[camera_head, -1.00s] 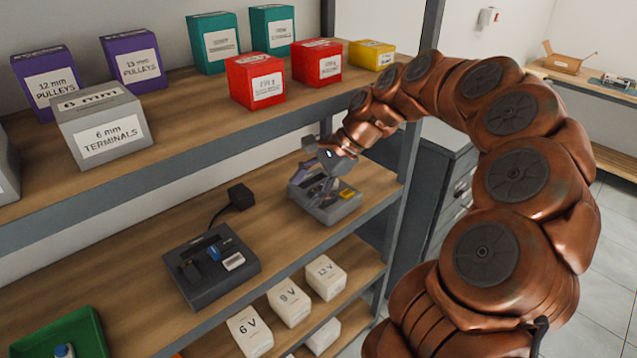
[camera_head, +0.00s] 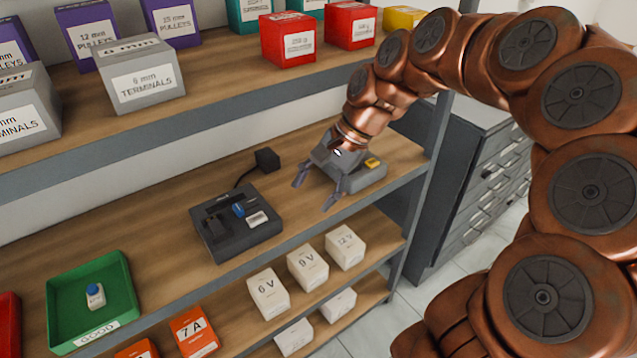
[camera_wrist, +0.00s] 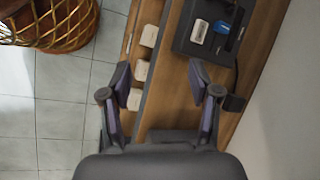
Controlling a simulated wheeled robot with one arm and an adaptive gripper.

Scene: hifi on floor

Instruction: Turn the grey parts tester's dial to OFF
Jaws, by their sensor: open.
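A dark grey device (camera_head: 225,240) with a blue knob (camera_head: 239,210) and a white label stands on the middle shelf. It also shows at the top of the wrist view (camera_wrist: 190,46). A lighter grey device (camera_head: 372,181) with a yellow label stands to its right, partly hidden by my gripper. Which one is the tester, I cannot tell for sure; dial markings are too small to read. My gripper (camera_head: 314,193) is open and empty, its fingers pointing left and down in front of the lighter device. In the wrist view my gripper (camera_wrist: 160,80) has nothing between its fingertips.
A black adapter (camera_head: 267,159) is cabled to the dark device. A green tray (camera_head: 62,309) holds a small bottle (camera_head: 95,296). White voltage boxes (camera_head: 307,267) stand on the lower shelf. The upper shelf (camera_head: 230,85) with boxes overhangs. Bare shelf lies between the two devices.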

